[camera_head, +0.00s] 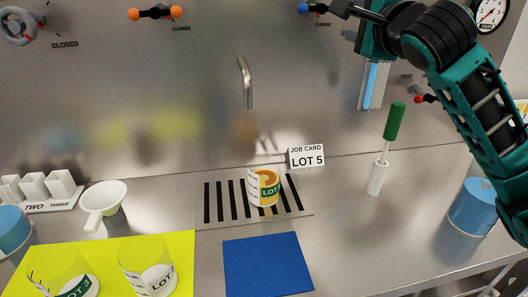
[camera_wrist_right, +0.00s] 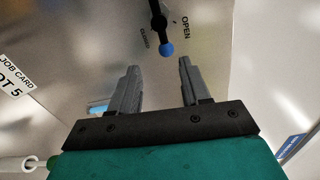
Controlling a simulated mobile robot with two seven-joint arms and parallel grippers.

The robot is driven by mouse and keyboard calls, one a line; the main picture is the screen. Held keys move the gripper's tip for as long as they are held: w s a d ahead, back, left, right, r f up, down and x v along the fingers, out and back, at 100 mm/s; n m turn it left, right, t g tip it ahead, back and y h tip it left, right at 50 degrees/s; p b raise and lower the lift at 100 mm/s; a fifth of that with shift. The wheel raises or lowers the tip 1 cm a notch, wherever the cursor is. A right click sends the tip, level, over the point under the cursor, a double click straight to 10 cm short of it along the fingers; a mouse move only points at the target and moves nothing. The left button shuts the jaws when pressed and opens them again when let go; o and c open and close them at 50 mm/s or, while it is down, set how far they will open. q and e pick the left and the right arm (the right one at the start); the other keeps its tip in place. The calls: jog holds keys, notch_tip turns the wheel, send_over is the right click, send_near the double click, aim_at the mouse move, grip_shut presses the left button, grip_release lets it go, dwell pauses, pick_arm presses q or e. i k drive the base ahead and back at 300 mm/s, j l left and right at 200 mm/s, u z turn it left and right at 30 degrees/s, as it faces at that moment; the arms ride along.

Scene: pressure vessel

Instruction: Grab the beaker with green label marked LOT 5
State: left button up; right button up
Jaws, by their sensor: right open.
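Another beaker (camera_head: 70,282) with a green LOT 3 label stands at the bottom left, cut by the frame. A third beaker (camera_head: 150,272) has a LOT label with an unclear number. The job card (camera_head: 306,156) reads LOT 5. My right gripper (camera_wrist_right: 159,68) is open and empty, high near the back panel and far from the beakers. A blue-knobbed lever (camera_wrist_right: 166,48) shows beyond its fingers. My left gripper is not in view.
A blue mat (camera_head: 268,265) lies in front of the drain (camera_head: 222,203). A yellow mat (camera_head: 185,243) bears two beakers. A white funnel (camera_head: 104,200), a green-handled brush (camera_head: 393,122) in a holder, a spout (camera_head: 245,80) and a blue-filled vessel (camera_head: 470,208) stand around.

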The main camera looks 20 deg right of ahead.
aim_at(263, 169)
jog(key=k+j, duration=0.2)
jog(key=k, duration=0.3)
jog(key=k+j, duration=0.15)
jog(key=k, duration=0.35)
